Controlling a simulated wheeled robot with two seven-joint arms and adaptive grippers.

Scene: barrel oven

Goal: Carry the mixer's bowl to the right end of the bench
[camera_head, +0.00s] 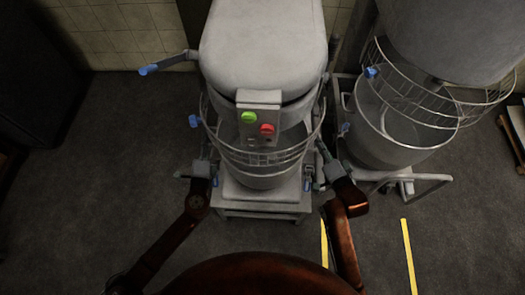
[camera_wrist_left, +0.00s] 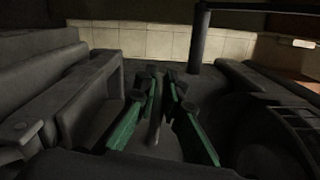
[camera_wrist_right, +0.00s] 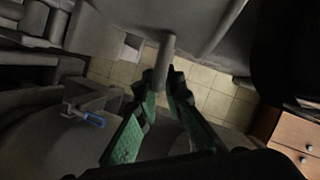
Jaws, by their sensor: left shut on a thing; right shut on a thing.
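The mixer (camera_head: 264,45) stands in the middle of the head view, with green and red buttons on its front. Its grey bowl (camera_head: 262,181) sits upright under the wire guard (camera_head: 262,157). My left gripper (camera_head: 203,164) is at the bowl's left side; its green fingers (camera_wrist_left: 158,102) close around a grey bar, seemingly a bowl handle. My right gripper (camera_head: 325,160) is at the bowl's right side, its green fingers (camera_wrist_right: 168,85) shut on a similar grey bar (camera_wrist_right: 166,52). The bowl's inside is hidden. The bench is not recognisable in these views.
A second mixer (camera_head: 455,35) with its own bowl (camera_head: 385,140) and wire guard stands close on the right. A blue-tipped lever (camera_head: 150,69) sticks out left of the middle mixer. Yellow strips (camera_head: 408,255) mark the floor at front right. The floor at left is clear.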

